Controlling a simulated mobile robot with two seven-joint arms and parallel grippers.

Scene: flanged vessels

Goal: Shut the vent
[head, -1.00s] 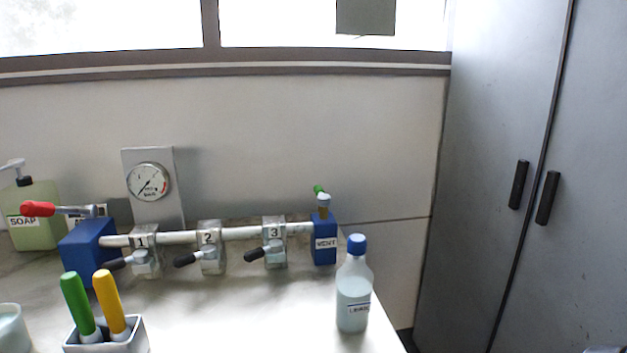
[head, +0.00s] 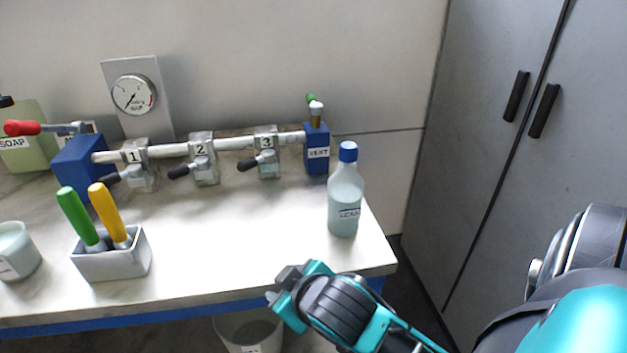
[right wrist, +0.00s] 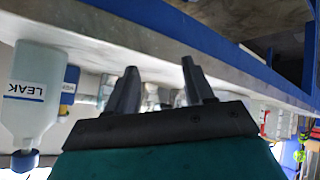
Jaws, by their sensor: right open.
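The vent is a blue block (head: 317,152) labelled VENT at the right end of the white pipe. A small valve with a green handle (head: 311,99) stands on top of it, above a brass neck. My right gripper (head: 280,287) is at the table's front edge, in front of the vent and well apart from it. In the right wrist view its two fingers (right wrist: 157,88) are apart with nothing between them. My left gripper is not in the head view.
A LEAK bottle (head: 345,195) with a blue cap stands in front of the vent; it also shows in the right wrist view (right wrist: 32,95). Numbered clamps (head: 203,160), a gauge (head: 134,94) and a holder (head: 112,262) with green and yellow handles are further left. A bin (head: 250,333) is below the table.

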